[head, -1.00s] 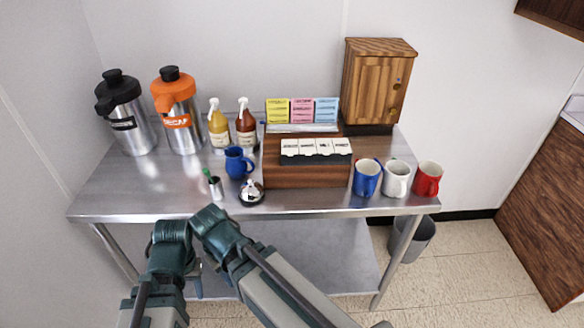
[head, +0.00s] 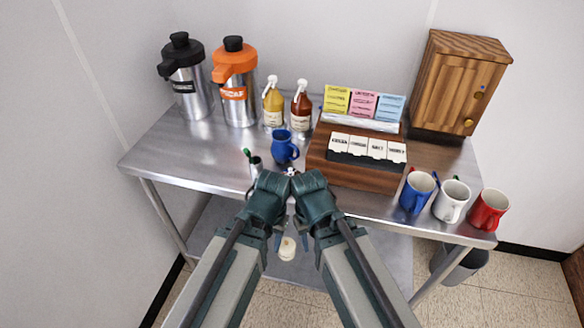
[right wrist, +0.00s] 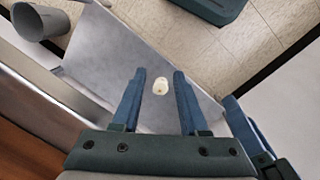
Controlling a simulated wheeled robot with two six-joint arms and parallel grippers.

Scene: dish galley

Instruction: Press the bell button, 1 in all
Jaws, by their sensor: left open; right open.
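The bell (head: 291,173) is at the front edge of the steel counter. Only a small part of its top shows in the head view; my arms hide the rest, including most of its button. My left gripper (head: 278,241) hangs in front of the counter edge, pointing down, open and empty. My right gripper (head: 299,239) hangs close beside it. In the right wrist view the right gripper (right wrist: 158,75) is open, its two blue fingers apart with nothing between them, above the lower shelf. Neither gripper touches the bell.
A blue mug (head: 285,147) stands just behind the bell, and a small cup (head: 255,165) is to its left. A wooden organizer (head: 352,174) is to the right. A cream container (head: 287,248) rests on the lower shelf (head: 354,250).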

